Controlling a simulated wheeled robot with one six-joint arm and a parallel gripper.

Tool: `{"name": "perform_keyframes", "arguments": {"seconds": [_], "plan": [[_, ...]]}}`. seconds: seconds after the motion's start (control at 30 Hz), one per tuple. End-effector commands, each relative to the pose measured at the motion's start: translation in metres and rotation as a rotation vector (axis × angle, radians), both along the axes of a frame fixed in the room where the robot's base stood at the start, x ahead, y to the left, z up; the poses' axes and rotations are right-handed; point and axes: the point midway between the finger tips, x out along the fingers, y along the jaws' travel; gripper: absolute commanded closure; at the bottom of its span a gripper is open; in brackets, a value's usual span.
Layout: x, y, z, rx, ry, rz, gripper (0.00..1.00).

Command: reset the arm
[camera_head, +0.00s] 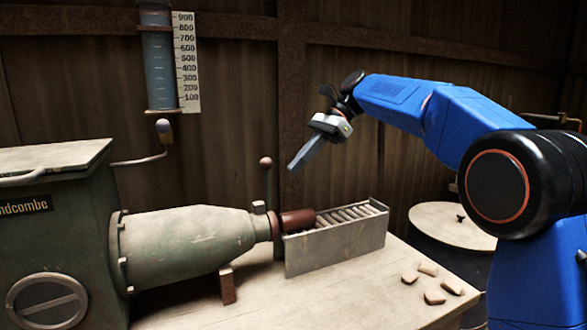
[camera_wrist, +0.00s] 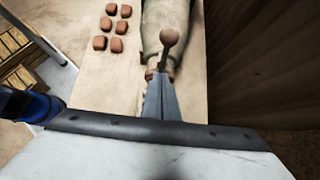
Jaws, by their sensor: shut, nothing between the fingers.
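My blue arm reaches in from the right in the head view. My gripper (camera_head: 293,168) is shut and empty, pointing down and to the left in the air, above the roller rack (camera_head: 335,245). In the wrist view my gripper (camera_wrist: 161,80) shows its fingers together, pointing toward the lever with a round knob (camera_wrist: 169,37). That lever (camera_head: 266,163) stands upright by the press nozzle in the head view. I cannot tell the exact gap between fingers and lever. A reddish-brown clay piece (camera_head: 297,221) sits at the nozzle's mouth, at the rack's left end.
The green press (camera_head: 190,240) fills the left. A water gauge (camera_head: 160,60) hangs on the wall, with a handle (camera_head: 163,126) below. Several pale pieces (camera_head: 434,297) lie on the table's right part. Several reddish blocks (camera_wrist: 112,27) show in the wrist view. A round lidded drum (camera_head: 452,225) stands behind right.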

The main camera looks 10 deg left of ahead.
Motion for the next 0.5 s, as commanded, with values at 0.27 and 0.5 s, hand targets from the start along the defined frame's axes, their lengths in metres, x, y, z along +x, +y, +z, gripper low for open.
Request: {"name": "perform_keyframes", "arguments": {"seconds": [0.27, 0.5], "plan": [[0.038, -0.009, 0.01, 0.0, -0.001, -0.001, 1.0], [0.052, -0.012, 0.014, 0.0, -0.001, -0.001, 1.0]]}}
